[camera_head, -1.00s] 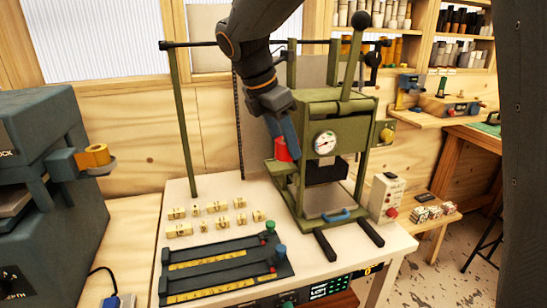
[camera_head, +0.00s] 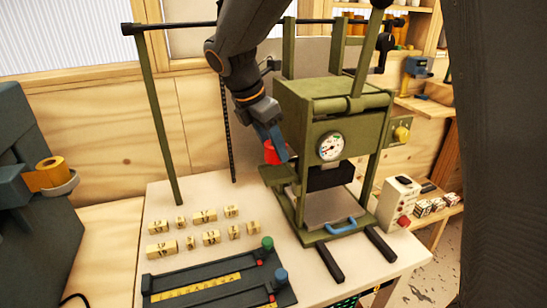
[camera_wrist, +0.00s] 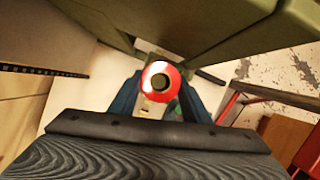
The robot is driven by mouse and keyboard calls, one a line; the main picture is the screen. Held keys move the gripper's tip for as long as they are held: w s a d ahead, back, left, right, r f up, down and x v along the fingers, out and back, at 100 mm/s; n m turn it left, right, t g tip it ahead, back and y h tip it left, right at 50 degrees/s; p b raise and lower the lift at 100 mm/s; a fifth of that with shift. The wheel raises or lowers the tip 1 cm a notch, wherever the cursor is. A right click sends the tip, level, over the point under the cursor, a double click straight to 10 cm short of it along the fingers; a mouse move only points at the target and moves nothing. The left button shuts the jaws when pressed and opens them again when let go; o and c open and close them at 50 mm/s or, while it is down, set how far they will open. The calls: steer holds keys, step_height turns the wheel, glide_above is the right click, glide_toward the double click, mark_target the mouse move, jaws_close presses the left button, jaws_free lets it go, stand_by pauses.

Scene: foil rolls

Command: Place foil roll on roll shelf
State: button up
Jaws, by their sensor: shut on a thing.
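A red foil roll (camera_head: 271,155) is held between the blue fingers of my gripper (camera_head: 277,148), at the left side of the green press. In the wrist view the roll (camera_wrist: 147,77) is seen end-on, with a red rim, a pale ring and a dark core, between the two fingers (camera_wrist: 160,100). A small green ledge (camera_head: 279,174) juts from the press's left side, just below the roll. I cannot tell whether the roll touches it. Which surface is the roll shelf is not clear; wall shelves with rolls (camera_head: 355,14) show only partly at the upper right.
The green press (camera_head: 330,110), with gauge and lever, stands right beside my gripper. Several yellow type blocks (camera_head: 205,216) and a dark rail fixture (camera_head: 215,280) lie on the white table (camera_head: 160,200). A grey machine with a gold roll (camera_head: 50,173) is at left.

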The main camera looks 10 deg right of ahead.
mark_target(274, 159)
steer(key=shift+f+p, duration=0.3)
steer(key=shift+f, duration=1.6)
steer(key=shift+f, duration=0.1)
steer(key=o, duration=1.1)
steer(key=b+v, duration=0.2)
steer(key=v, duration=1)
steer(key=shift+s, duration=0.1)
